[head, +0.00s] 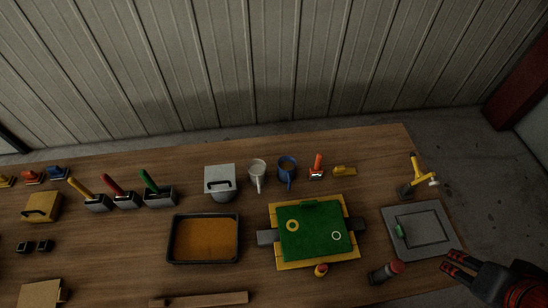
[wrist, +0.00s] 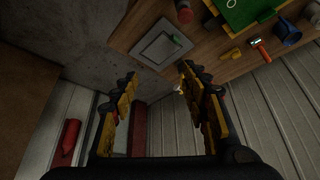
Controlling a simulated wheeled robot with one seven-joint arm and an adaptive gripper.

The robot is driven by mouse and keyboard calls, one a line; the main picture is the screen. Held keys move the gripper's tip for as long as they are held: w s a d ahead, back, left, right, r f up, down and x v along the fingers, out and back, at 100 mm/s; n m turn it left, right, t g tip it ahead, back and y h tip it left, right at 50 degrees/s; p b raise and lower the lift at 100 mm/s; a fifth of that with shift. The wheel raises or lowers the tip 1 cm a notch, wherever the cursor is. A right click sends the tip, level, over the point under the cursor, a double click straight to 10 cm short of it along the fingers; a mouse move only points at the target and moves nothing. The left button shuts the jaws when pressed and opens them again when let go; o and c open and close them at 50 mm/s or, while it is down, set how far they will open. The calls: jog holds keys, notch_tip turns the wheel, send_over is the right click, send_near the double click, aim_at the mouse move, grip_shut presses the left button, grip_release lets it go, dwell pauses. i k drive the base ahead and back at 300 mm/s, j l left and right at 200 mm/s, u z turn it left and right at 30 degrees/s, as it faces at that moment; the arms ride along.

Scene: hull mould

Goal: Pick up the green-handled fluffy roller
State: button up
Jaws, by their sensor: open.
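A tool with an upright, slanted green handle (head: 149,181) stands in a grey holder (head: 161,196) left of the middle of the bench in the head view. Its lower end is hidden in the holder, so I cannot tell if it is a fluffy roller. Red-handled (head: 114,184) and yellow-handled (head: 82,187) tools stand in similar holders to its left. In the wrist view my gripper (wrist: 158,72) is open and empty.
A grey panel (head: 437,217) with a small green piece lies at the bench's right end.

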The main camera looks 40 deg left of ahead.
aim_at(143, 174)
jog(key=u, duration=2.75)
